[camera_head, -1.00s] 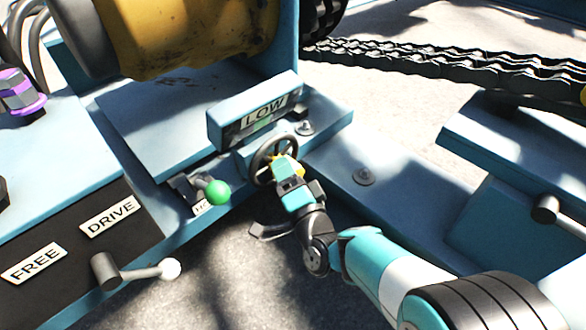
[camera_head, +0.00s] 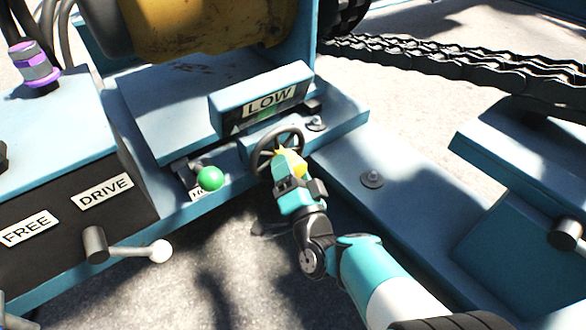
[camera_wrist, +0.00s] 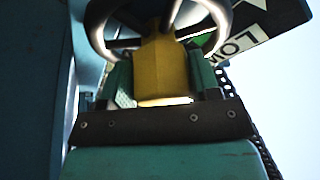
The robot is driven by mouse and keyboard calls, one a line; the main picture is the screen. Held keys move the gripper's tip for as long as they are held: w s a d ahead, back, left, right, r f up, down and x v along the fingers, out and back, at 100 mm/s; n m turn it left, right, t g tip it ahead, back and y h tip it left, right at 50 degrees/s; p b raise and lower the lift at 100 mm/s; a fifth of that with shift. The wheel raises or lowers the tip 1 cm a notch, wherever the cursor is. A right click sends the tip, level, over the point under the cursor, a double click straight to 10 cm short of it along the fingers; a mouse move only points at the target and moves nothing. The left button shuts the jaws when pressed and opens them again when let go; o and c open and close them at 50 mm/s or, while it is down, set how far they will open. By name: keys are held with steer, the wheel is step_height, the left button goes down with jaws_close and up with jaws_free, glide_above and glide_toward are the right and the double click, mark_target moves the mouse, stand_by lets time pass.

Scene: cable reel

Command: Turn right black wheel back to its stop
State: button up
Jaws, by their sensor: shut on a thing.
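The black wheel (camera_head: 264,155) stands on the blue frame just below the LOW sign (camera_head: 269,101) in the head view. Its rim and spokes also show at the top of the wrist view (camera_wrist: 97,22). My gripper (camera_head: 289,165) is at the wheel's front. In the wrist view my gripper (camera_wrist: 158,80) is shut, with its teal fingers on either side of a yellow hub piece (camera_wrist: 162,70) at the wheel's centre. My gripper hides part of the wheel's lower right rim in the head view.
A green-knobbed lever (camera_head: 210,178) stands close left of the wheel. A white-knobbed lever (camera_head: 160,251) sticks out below the DRIVE label (camera_head: 106,192). A purple-banded fitting (camera_head: 36,68) is at upper left. A heavy chain (camera_head: 450,62) runs behind at right.

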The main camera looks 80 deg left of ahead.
steer(key=o, duration=1.3)
steer(key=shift+c, duration=0.2)
steer(key=p+v, duration=1.7)
steer(key=p, duration=0.1)
steer(key=shift+w+p, duration=0.2)
steer(key=shift+p, duration=0.15)
steer(key=shift+d, duration=0.15)
